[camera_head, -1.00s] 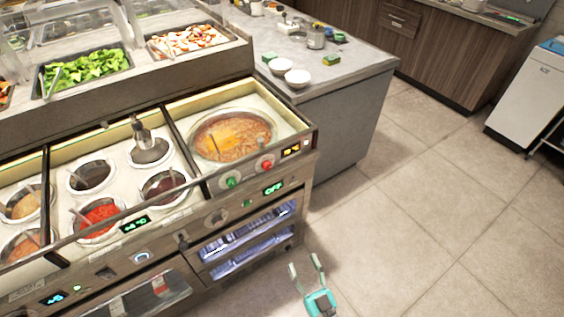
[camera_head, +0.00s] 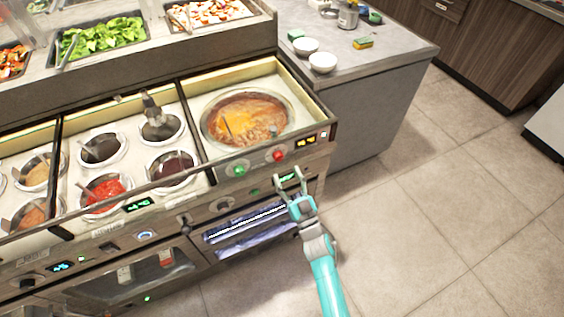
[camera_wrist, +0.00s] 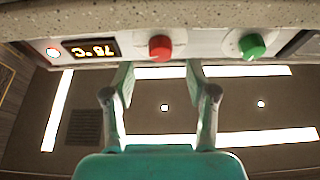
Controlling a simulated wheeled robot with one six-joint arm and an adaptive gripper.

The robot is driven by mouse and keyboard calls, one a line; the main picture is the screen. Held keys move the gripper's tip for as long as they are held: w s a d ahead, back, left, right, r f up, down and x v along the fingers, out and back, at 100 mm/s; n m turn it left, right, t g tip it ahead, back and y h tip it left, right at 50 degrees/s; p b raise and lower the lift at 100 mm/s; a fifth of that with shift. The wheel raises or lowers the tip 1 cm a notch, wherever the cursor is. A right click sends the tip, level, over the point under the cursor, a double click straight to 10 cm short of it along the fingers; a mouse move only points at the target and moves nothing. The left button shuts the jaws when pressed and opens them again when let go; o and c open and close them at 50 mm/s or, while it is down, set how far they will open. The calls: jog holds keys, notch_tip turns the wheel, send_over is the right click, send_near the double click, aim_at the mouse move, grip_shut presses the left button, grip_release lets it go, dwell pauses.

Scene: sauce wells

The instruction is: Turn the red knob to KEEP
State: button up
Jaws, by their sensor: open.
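The red knob (camera_head: 278,155) is on the front panel of the counter, below the large soup well. It also shows in the wrist view (camera_wrist: 160,47), at the top, a little left of the middle between my fingers. Its pointer and any KEEP marking are too small to read. My gripper (camera_head: 289,175) is open and empty, just below and in front of the red knob in the head view. In the wrist view my two fingers (camera_wrist: 161,80) point toward the panel, apart from the knob.
A green knob (camera_head: 238,170) sits left of the red knob and beside it in the wrist view (camera_wrist: 251,46). A lit display (camera_head: 306,142) is to its right, reading 75 °C upside down in the wrist view (camera_wrist: 90,49). The floor (camera_head: 430,210) at right is clear.

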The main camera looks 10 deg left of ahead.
aim_at(280, 160)
jog(key=shift+x, duration=2.4)
grip_shut()
